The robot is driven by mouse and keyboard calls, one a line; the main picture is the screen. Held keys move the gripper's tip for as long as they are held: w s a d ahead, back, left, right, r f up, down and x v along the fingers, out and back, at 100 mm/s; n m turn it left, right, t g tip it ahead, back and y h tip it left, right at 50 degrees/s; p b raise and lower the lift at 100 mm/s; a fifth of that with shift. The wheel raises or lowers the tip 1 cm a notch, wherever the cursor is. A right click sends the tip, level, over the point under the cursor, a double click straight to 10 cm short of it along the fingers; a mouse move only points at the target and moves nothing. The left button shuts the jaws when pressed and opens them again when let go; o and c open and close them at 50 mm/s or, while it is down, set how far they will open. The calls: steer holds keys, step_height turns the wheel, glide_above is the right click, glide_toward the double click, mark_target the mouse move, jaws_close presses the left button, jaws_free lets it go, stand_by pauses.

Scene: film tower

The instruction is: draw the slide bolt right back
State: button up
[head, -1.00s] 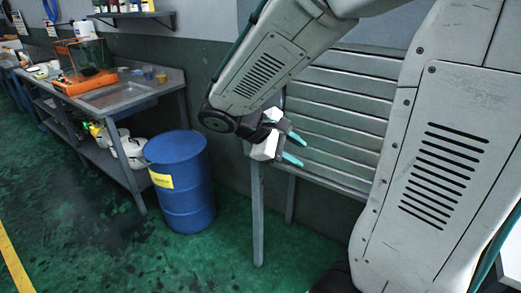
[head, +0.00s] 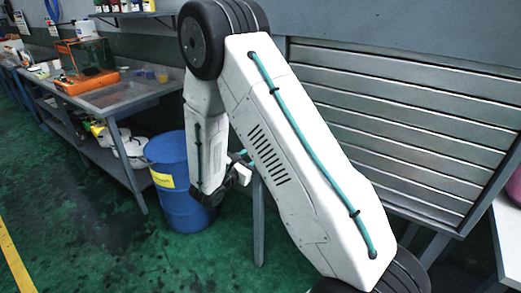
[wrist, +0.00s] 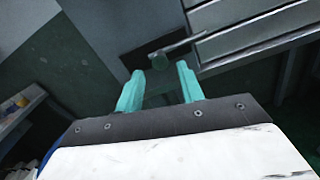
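In the wrist view, what looks like the slide bolt, a grey rod with a round knob (wrist: 159,61), lies ahead of my gripper (wrist: 160,72). The rod (wrist: 185,46) runs up and right from the knob, in front of a dark plate (wrist: 138,56) beside the slatted metal panel. My two teal fingers are apart, with the knob showing in the gap near their tips. I cannot tell how far beyond the tips it lies; no contact shows. In the head view my gripper (head: 240,164) is small and partly hidden behind my arm, and the bolt is not visible.
The slatted panel (head: 400,125) fills the right of the head view. A blue drum (head: 178,175) stands left of my gripper, close to a grey leg (head: 258,220). A workbench (head: 130,100) with an orange-based box runs along the left wall. Green floor is open at the lower left.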

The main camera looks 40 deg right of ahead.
steer(key=x, duration=0.5)
steer(key=shift+w+d, duration=0.1)
steer(key=shift+d, duration=0.2)
jaws_close()
